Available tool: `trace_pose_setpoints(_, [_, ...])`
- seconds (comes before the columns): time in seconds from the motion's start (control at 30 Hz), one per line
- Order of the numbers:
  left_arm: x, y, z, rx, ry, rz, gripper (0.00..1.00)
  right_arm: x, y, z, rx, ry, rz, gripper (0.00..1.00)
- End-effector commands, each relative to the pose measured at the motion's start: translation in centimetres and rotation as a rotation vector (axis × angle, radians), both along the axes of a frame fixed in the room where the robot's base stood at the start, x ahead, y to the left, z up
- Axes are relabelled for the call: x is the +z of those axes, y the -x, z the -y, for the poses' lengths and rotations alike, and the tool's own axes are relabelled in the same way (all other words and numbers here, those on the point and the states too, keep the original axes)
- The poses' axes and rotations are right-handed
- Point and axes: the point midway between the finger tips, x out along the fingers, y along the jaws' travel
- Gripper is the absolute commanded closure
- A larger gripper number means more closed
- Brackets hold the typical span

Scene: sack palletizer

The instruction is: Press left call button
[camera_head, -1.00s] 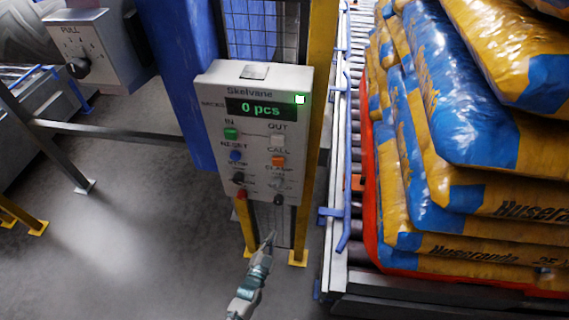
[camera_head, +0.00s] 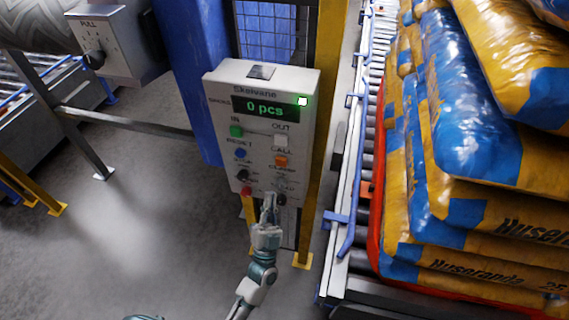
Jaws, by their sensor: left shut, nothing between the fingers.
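A light grey control box (camera_head: 262,140) labelled Skelvane stands at the centre, with a display (camera_head: 265,108) reading "0 pcs". My left gripper (camera_head: 269,197) is shut and empty, fingers pointing up at the box's lower edge, below the orange button. Whether it touches the box is unclear. My right gripper is not in view.
A red knob (camera_head: 246,191) and dark knobs sit low on the box, close to my fingers. A yellow post (camera_head: 318,150) and a roller conveyor rail (camera_head: 347,200) are at the right, beside stacked sacks (camera_head: 470,140). A grey switch box (camera_head: 110,48) is upper left.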

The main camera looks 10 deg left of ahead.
Motion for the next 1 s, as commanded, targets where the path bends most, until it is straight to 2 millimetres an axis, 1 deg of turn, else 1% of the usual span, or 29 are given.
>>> trace_pose_setpoints(0.2, [-0.1,-0.1,0.0,-0.001,-0.001,-0.002,1.00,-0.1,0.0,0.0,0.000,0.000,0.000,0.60])
trace_pose_setpoints(0.33, [-0.2,-0.9,0.2,-0.001,-0.003,-0.001,1.00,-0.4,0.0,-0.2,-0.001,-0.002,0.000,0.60])
trace_pose_setpoints(0.47, [-0.2,-2.4,0.3,0.000,-0.003,0.001,1.00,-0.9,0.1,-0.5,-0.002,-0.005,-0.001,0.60])
trace_pose_setpoints(0.7, [-0.3,-5.8,0.4,-0.001,-0.003,-0.001,1.00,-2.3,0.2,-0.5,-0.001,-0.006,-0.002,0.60])
trace_pose_setpoints(0.8, [-0.2,-7.0,0.5,-0.001,-0.002,-0.002,1.00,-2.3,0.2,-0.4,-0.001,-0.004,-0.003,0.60])
trace_pose_setpoints(1.0, [-0.1,-8.5,0.4,0.000,-0.003,-0.002,1.00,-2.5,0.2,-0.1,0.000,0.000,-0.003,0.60])
